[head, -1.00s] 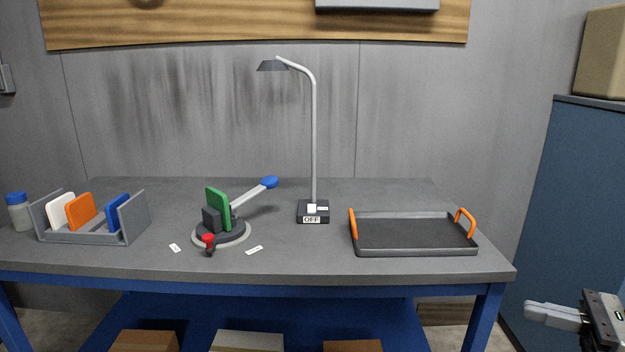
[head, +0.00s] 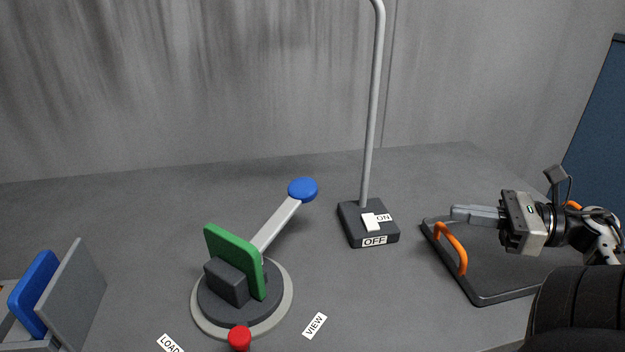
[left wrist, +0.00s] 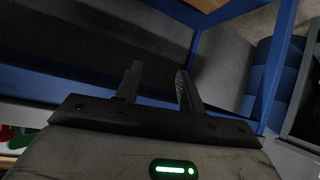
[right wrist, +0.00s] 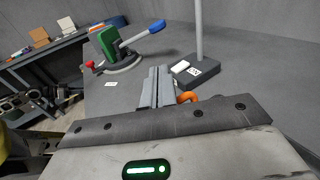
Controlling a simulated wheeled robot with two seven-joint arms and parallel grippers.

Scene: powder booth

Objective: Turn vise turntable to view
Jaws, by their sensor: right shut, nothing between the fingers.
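The vise turntable (head: 282,289) stands on the bench, a dark disc on a light grey round base. Its dark vise block (head: 227,282) holds a green plate (head: 222,247) upright. A grey lever with a blue knob (head: 303,189) reaches to the back right. A red knob (head: 239,337) is at the front, between the LOAD label (head: 171,344) and the VIEW label (head: 315,325). My right gripper (head: 455,213) is shut and empty above the tray, right of the turntable. In the right wrist view the turntable (right wrist: 124,64) is beyond the fingers. My left gripper (left wrist: 158,82) is open and empty, seen only in its wrist view.
A lamp with its ON/OFF switch base (head: 350,228) stands between the turntable and my right gripper. A dark tray (head: 484,300) with orange handles (head: 452,250) lies under my right gripper. A grey rack (head: 78,290) with a blue plate (head: 34,293) is at the left.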

